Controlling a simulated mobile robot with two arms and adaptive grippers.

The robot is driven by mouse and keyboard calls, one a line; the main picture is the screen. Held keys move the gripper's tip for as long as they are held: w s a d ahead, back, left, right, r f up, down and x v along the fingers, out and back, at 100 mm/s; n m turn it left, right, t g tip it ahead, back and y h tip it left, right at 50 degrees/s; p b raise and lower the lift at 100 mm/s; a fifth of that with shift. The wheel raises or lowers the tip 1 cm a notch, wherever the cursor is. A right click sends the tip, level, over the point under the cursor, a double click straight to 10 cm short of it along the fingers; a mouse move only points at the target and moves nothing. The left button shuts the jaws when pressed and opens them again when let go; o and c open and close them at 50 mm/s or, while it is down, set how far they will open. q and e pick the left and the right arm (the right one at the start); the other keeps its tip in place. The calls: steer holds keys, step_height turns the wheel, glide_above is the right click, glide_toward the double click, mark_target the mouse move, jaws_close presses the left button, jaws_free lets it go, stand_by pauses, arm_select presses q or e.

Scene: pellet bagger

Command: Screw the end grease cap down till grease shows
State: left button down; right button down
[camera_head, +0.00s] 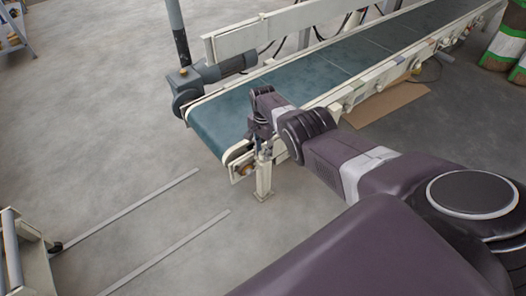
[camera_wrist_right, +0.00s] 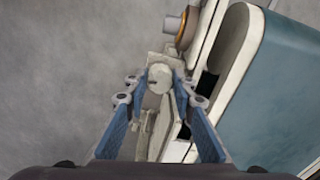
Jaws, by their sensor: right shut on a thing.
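The end grease cap (camera_wrist_right: 159,78) shows in the right wrist view as a pale round piece with a small dark mark, at the conveyor's end frame. My right gripper (camera_wrist_right: 160,86) is shut on it, one blue finger on each side. In the head view my right gripper (camera_head: 261,148) is at the near end corner of the conveyor, and the arm and fingers hide the cap there. No grease can be made out around the cap. My left gripper is in neither view.
The conveyor's teal belt (camera_head: 300,83) runs away to the upper right. An orange ring on a grey shaft (camera_wrist_right: 185,30) is close above the cap. Cardboard (camera_head: 385,103) lies under the conveyor; open floor lies left.

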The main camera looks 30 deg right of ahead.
mark_target(263, 153)
stand_by(0.3)
steer(key=c, duration=1.6)
jaws_free()
steer(key=shift+r, duration=0.15)
step_height(263, 153, up, 12)
steer(key=shift+f, duration=0.15)
